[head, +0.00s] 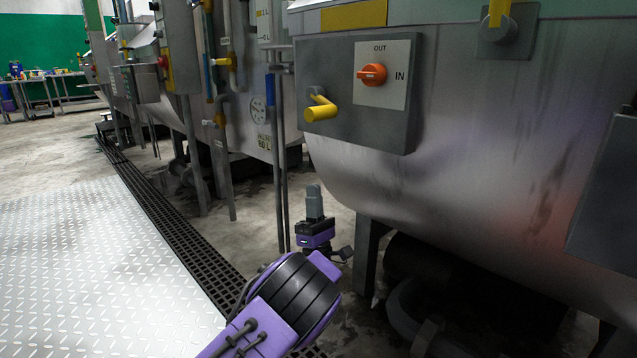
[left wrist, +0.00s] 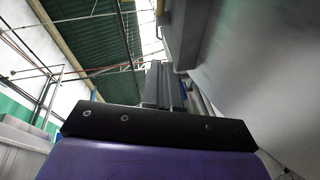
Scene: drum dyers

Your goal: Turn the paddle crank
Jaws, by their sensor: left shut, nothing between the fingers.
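The paddle crank (head: 321,109) has a yellow grip and a short metal arm. It sits on the left part of a grey control box on the steel drum's side. My left gripper (head: 314,190) is below the crank, apart from it, with its fingers pointing up. The fingers are shut and empty. In the left wrist view the shut fingers (left wrist: 162,85) point up past the drum's side. A small yellow part (left wrist: 160,7) shows beyond them at the top; I cannot tell for sure that it is the crank. My right gripper is not in view.
The control box (head: 333,72) also bears an orange switch (head: 372,75) marked OUT and IN. The curved steel drum (head: 480,130) fills the right side. Thin upright pipes (head: 279,170) stand left of my gripper. A floor grate (head: 170,215) and open floor lie left.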

